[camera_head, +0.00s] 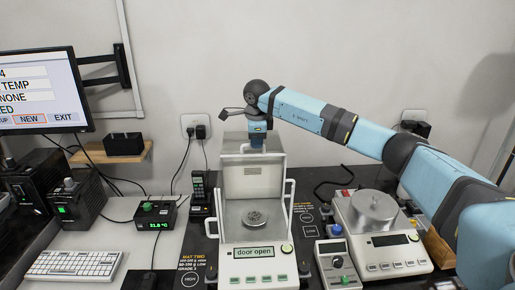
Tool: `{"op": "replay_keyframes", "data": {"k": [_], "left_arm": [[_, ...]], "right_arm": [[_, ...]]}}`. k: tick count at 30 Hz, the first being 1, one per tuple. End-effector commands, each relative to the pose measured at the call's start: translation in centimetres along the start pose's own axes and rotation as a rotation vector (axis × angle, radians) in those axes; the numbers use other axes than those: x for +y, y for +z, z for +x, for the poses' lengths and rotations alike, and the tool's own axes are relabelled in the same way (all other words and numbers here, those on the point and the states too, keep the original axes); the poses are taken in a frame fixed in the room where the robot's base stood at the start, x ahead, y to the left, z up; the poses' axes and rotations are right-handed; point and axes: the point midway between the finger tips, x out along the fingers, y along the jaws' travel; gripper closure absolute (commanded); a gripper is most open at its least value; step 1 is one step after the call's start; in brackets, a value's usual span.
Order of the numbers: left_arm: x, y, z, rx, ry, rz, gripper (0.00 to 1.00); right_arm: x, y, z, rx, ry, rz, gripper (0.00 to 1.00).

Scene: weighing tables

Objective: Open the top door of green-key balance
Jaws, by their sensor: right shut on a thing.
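The green-key balance (254,267) stands at the centre of the bench, with green keys on its front panel. Its display (253,252) reads "door open". A round metal pan with a patterned disc on it (256,217) sits inside the draft shield. White handles stand at the shield's sides. The top door (236,141) appears raised at the back of the shield. My right gripper (257,148) points down at the white handle on top and is shut on it; the fingertips are small and partly hidden. My left gripper is not in view.
Another balance with a round metal pan (374,208) stands to the right, with a small grey device (336,262) between them. My right arm spans above the right balance.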

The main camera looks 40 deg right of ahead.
Motion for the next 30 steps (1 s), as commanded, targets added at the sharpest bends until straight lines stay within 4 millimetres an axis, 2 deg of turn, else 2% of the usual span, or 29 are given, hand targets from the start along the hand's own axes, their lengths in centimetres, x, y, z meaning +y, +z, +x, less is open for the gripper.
{"op": "replay_keyframes", "data": {"k": [3,13,14,15,17,26,30], "left_arm": [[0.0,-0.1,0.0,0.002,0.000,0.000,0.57],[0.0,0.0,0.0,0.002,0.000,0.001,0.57],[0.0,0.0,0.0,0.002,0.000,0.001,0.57],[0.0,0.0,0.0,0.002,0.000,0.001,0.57],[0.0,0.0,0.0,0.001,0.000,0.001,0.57],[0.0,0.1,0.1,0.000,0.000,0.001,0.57],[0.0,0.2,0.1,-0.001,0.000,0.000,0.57]], "right_arm": [[-0.6,0.1,0.1,-0.001,0.000,-0.001,1.00],[-0.7,0.1,0.1,-0.001,-0.001,-0.002,1.00],[-0.7,0.1,0.1,-0.001,-0.001,-0.002,0.83],[-0.7,0.1,0.1,-0.001,-0.001,-0.002,0.74],[-0.7,0.1,0.1,-0.001,-0.001,-0.002,0.62],[-0.7,0.1,-0.1,-0.001,0.000,-0.001,0.62],[-0.7,0.1,-1.4,-0.003,-0.002,0.000,0.62]]}}
